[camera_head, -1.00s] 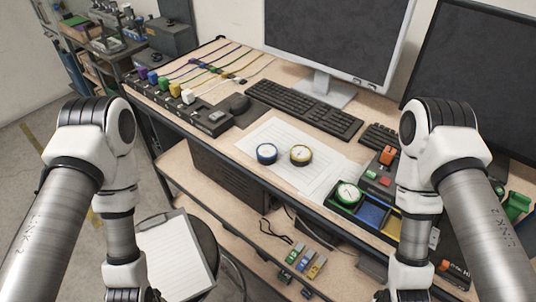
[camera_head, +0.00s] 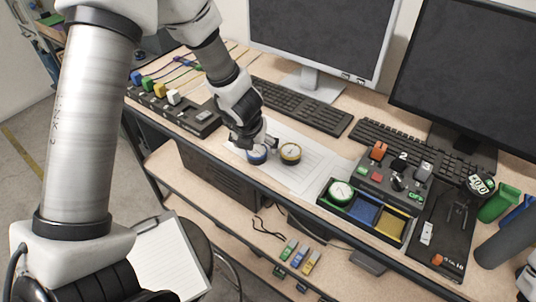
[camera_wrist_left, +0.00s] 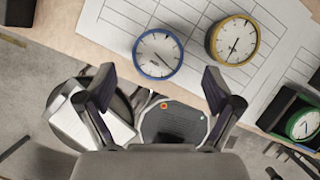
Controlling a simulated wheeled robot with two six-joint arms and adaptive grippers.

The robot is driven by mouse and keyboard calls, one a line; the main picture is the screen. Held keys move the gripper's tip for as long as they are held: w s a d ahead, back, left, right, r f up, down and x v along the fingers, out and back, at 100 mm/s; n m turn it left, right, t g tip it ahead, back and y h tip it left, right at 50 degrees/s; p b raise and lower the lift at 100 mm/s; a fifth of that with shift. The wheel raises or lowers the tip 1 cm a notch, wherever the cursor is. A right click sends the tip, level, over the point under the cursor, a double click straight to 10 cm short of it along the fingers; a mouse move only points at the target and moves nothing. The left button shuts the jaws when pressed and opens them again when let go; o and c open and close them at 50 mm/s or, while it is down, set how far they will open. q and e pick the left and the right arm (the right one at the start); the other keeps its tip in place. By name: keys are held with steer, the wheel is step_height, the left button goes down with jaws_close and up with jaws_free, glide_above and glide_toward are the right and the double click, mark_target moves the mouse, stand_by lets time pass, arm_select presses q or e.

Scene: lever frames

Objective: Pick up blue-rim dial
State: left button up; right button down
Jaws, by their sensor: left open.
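The blue-rim dial (camera_head: 257,156) lies face up on the white paper sheet on the desk, partly hidden by my left gripper in the head view. It shows whole in the left wrist view (camera_wrist_left: 158,53), beyond the fingertips. My left gripper (camera_head: 258,143) is over the dial's near area, its fingers (camera_wrist_left: 160,85) spread wide with nothing between them. The dial is apart from both fingers in the wrist view. My right gripper is not in view.
A yellow-rim dial (camera_head: 290,153) lies just right of the blue one. A green-rim dial (camera_head: 341,192) sits in the green compartment of a sorting tray (camera_head: 350,219). A keyboard (camera_head: 300,106) lies behind the paper. The desk's front edge is close to the dials.

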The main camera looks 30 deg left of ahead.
mark_target(257, 150)
arm_select(q)
steer(key=x, duration=0.5)
steer(key=shift+a, duration=0.15)
steer(key=shift+r, duration=0.1)
steer(key=c, duration=1.3)
step_height(257, 150, up, 18)
steer(key=p, duration=1)
